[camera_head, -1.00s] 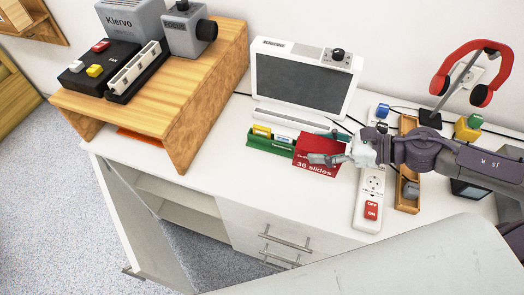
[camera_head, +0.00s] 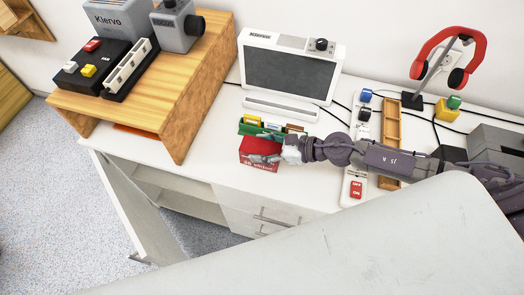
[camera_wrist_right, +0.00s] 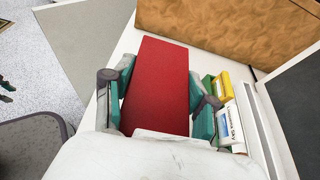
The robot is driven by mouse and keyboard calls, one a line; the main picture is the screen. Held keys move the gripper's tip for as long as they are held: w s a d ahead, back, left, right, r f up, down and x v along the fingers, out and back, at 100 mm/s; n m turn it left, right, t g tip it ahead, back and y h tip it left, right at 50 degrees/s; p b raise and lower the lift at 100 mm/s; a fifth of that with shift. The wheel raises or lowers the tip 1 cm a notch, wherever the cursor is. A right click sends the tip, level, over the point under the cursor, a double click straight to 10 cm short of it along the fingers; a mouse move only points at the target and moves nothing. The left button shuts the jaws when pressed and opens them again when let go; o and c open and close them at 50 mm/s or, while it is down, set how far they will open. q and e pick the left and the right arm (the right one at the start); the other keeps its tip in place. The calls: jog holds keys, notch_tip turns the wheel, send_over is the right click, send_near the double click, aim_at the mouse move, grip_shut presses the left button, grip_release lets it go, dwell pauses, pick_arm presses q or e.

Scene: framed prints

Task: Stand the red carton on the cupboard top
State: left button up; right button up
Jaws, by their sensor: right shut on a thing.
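The red carton (camera_head: 256,149), with white lettering on its front, is in my right gripper (camera_head: 266,157) at the front part of the white cupboard top (camera_head: 205,162). The right wrist view shows the carton's plain red face (camera_wrist_right: 158,85) between the two teal finger pads of the gripper (camera_wrist_right: 160,100), which is shut on it. My left gripper is not in view.
A wooden riser (camera_head: 190,105) bearing grey devices stands at the left. A screen (camera_head: 290,72) is behind the tray. A power strip (camera_head: 353,188), wooden tray (camera_head: 390,140) and red headphones (camera_head: 450,50) are to the right. A cupboard door (camera_head: 130,210) hangs open below. Bare top lies between riser and carton.

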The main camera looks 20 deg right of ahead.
jog(key=shift+f+b, duration=0.3)
jog(key=shift+f, duration=1.5)
jog(key=shift+f, duration=0.1)
jog(key=o, duration=1.4)
jog(key=shift+c, duration=0.2)
jog(key=b+v, duration=0.3)
jog(key=v, duration=0.9)
jog(key=shift+b, duration=0.4)
